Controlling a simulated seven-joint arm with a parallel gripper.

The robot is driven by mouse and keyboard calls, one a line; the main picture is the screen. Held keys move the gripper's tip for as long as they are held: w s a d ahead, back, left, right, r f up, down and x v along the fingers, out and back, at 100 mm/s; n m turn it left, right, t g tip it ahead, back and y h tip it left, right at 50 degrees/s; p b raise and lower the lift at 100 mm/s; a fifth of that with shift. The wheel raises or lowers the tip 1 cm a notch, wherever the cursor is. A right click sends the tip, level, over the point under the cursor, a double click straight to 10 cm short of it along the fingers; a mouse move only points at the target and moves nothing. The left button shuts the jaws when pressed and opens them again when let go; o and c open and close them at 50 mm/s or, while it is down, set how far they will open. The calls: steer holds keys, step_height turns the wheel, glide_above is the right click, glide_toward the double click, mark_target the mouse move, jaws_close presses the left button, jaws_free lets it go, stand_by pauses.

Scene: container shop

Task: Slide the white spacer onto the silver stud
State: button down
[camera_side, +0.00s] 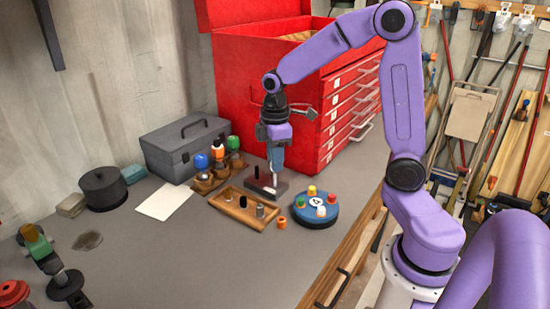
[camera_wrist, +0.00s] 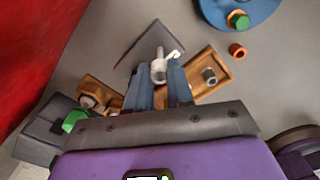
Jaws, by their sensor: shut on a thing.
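My gripper (camera_side: 272,178) points down over a dark flat block (camera_side: 278,191) on the bench. Its fingers (camera_wrist: 158,88) are shut on a small white spacer (camera_wrist: 158,72), which also shows low at the fingertips in the side view (camera_side: 270,189). In the wrist view a silver stud (camera_wrist: 160,52) shows right at the spacer, over the grey block (camera_wrist: 138,48). A small white piece (camera_wrist: 174,55) sticks out beside it. The fingers and spacer hide part of the stud, and I cannot tell whether the spacer is around it or only against it.
A wooden tray (camera_side: 226,209) with small cylinders lies in front of the block. A blue round holder (camera_side: 317,222) with coloured pegs stands to the right, with an orange ring (camera_side: 281,222) nearby. Bottles in a wooden rack, a grey toolbox (camera_side: 176,153) and a red cabinet (camera_side: 290,85) stand behind.

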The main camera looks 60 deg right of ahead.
steer(key=shift+f, duration=2.05)
stand_by(0.6)
steer(key=c, duration=0.9)
jaws_free()
steer(key=shift+r, duration=0.15)
steer(key=shift+r, duration=3.4)
